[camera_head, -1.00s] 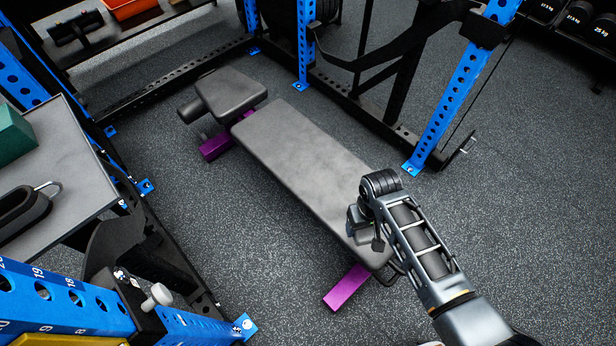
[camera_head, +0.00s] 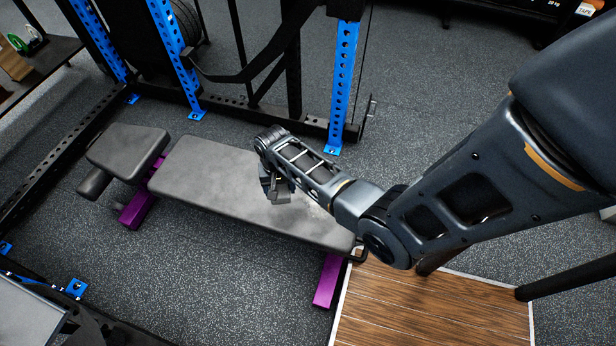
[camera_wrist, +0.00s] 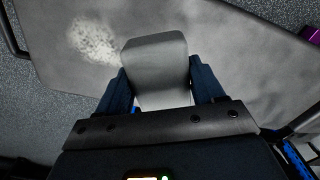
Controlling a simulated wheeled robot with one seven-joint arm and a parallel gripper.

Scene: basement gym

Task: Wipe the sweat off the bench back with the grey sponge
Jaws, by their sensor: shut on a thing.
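The bench back (camera_head: 215,190) is a long dark grey pad on a bench with purple feet. It also fills much of the wrist view (camera_wrist: 235,50). A pale speckled sweat patch (camera_wrist: 93,40) lies on it, left of the sponge in the wrist view. The grey sponge (camera_wrist: 157,62) is a rounded block between my two dark fingers. My gripper (camera_head: 275,188) is shut on it, over the bench back's right half in the head view. The sponge is apart from the patch's visible part. I cannot tell whether it touches the pad.
Blue rack uprights (camera_head: 343,85) stand behind the bench. A separate seat pad (camera_head: 127,150) is at its left end. A wooden platform (camera_head: 430,305) lies on the floor at the right. A grey table corner (camera_head: 28,315) shows at lower left. Speckled floor in front of the bench is clear.

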